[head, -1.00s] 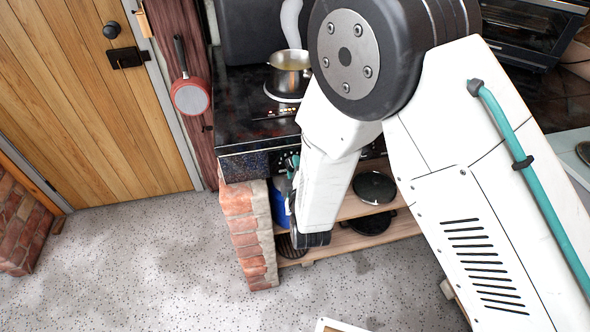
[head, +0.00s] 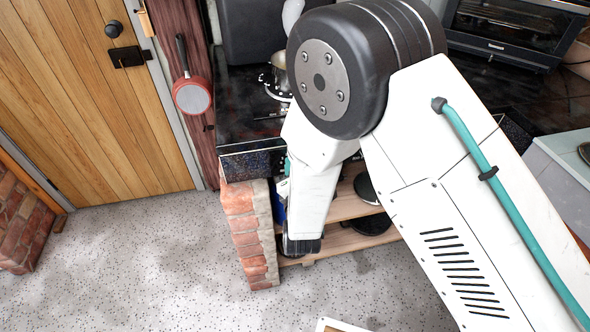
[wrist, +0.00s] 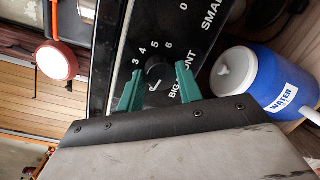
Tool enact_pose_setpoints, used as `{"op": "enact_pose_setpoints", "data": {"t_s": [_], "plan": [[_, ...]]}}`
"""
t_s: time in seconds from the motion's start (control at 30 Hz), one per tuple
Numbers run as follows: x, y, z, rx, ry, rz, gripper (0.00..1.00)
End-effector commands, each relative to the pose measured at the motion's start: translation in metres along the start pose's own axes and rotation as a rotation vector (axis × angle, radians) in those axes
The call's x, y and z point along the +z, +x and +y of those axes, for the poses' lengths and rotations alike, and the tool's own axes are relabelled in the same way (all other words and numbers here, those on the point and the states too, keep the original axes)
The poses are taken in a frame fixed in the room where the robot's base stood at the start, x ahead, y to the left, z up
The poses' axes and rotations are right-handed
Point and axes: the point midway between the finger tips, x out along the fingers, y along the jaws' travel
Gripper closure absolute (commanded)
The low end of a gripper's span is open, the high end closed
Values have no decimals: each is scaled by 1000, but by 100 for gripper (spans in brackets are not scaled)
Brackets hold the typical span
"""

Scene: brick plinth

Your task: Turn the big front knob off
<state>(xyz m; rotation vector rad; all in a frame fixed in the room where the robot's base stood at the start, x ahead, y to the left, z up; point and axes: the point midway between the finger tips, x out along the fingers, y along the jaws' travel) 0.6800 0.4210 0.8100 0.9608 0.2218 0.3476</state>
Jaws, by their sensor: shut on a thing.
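In the wrist view the big front knob (wrist: 159,76) is a round black dial on a black panel (wrist: 158,22), labelled "BIG FRONT" with white numbers around it. A white mark shows on its lower part, but I cannot tell surely which setting it points to. My gripper (wrist: 157,75) has its teal fingers on either side of the knob and is shut on it. The fingers and gripper body hide the lower part of the dial. In the head view my arm covers the knob and most of the gripper.
A metal pot (head: 279,68) stands on the black hob (head: 240,100), partly behind my arm. A blue and white water jug (wrist: 262,84) is close to the gripper's right in the wrist view. A brick pillar (head: 250,235) and a wooden shelf (head: 345,240) with dark pans are below. A red pan (head: 192,96) hangs left.

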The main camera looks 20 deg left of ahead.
Motion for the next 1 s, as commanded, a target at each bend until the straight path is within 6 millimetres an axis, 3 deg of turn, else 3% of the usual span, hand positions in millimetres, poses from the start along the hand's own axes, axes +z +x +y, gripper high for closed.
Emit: {"op": "enact_pose_setpoints", "data": {"t_s": [0.4,0.97,1.0], "plan": [[-1,0,-2,18,-190,-19,87],[-1,0,-2,22,-218,-23,87],[-1,0,-2,21,-218,-23,56]]}}
